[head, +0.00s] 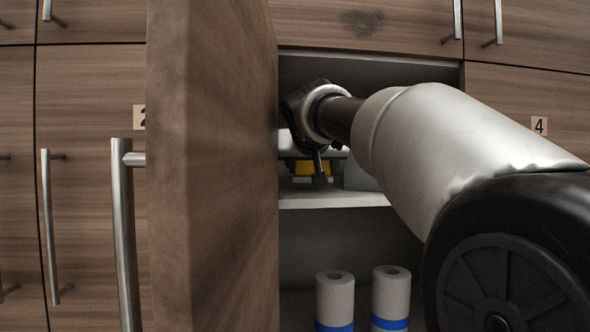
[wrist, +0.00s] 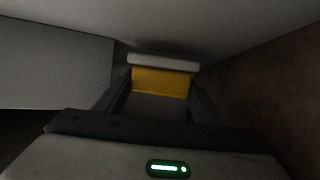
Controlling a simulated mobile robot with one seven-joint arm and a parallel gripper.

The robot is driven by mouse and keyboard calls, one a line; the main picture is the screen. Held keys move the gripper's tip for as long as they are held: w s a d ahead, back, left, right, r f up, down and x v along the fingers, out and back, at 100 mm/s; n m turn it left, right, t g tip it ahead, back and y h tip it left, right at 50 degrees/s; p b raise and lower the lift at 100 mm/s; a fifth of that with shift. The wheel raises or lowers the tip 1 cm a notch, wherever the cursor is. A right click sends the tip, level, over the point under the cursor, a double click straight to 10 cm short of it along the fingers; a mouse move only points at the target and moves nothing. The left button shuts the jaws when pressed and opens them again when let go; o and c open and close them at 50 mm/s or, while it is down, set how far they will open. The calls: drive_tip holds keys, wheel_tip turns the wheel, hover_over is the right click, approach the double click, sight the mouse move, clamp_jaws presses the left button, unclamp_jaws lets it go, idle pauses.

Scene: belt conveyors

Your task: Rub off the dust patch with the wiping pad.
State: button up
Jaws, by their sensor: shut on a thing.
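The wiping pad, a yellow block with a whitish strip along its far edge, shows between my fingers in the wrist view (wrist: 162,82). In the head view part of its yellow side (head: 304,168) shows inside the open cabinet, above the upper shelf. My gripper (head: 320,180) is inside this compartment and shut on the pad; it also shows in the wrist view (wrist: 160,92). My arm and wrist hide much of the pad in the head view. A dark smudge, which looks like the dust patch (head: 363,21), is on the wooden drawer front above the opening.
The open cabinet door (head: 212,180) stands close on the left of my arm. The shelf (head: 335,200) lies below my gripper, with a grey block (head: 360,176) on it at right. Two paper rolls (head: 335,298) (head: 391,293) with blue bands stand below. Drawer handles (head: 457,18) stick out above.

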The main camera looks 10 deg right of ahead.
sight(329, 171)
drive_tip(key=shift+s+a+f+b, duration=0.1)
drive_tip(key=shift+s+b, duration=0.75)
drive_tip(key=shift+s, duration=0.65)
drive_tip(key=shift+s+d+r, duration=0.1)
drive_tip(key=shift+d+r, duration=0.15)
drive_tip(key=shift+d, duration=0.6)
drive_tip(key=shift+w+f+p, duration=0.15)
drive_tip(key=shift+w+p, duration=0.75)
drive_tip(key=shift+w, duration=0.95)
drive_tip(key=shift+w+f+p, duration=0.15)
drive_tip(key=shift+w+p, duration=0.7)
drive_tip(key=shift+w, duration=1.05)
drive_tip(key=shift+d+f, duration=0.15)
drive_tip(key=shift+d, duration=0.6)
drive_tip(key=shift+s+f+b, duration=0.2)
drive_tip(key=shift+s+b, duration=0.45)
drive_tip(key=shift+s, duration=0.1)
drive_tip(key=shift+s+b, duration=1.8)
drive_tip(key=shift+s, duration=1.2)
